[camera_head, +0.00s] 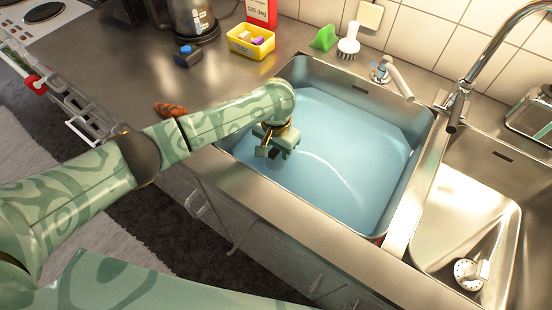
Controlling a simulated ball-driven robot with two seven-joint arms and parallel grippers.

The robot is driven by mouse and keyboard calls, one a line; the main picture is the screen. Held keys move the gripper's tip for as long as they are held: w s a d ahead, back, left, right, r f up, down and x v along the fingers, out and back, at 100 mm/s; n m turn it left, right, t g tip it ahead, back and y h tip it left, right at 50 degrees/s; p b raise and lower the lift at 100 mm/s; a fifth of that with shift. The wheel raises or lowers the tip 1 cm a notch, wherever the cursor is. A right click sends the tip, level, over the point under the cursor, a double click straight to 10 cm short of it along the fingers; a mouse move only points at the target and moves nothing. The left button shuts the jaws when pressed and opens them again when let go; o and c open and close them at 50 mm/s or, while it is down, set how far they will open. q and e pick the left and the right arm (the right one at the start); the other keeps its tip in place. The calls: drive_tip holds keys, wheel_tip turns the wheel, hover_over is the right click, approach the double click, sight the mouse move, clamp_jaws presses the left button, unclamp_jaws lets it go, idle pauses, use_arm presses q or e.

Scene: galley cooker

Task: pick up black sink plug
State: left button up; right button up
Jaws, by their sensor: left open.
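I cannot make out a black sink plug for sure. The left sink basin (312,212) holds bluish water, and its bottom is not clearly visible. My left gripper (268,153) is open and hangs over the left part of this basin, close to the water. A small dark patch shows at its fingers; I cannot tell whether it is part of the gripper or the plug. My arm and gripper hide part of the basin. My right gripper is not in view.
A kettle (193,20), a dark blue-topped item (187,56), a yellow tub (250,42), a green sponge (323,38) and a white brush (348,45) stand behind. The tap (455,105) rises at right. The right basin (465,205) holds a white round item (468,273).

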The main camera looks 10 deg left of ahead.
use_arm(q)
drive_tip(key=shift+r, duration=0.2)
clamp_jaws()
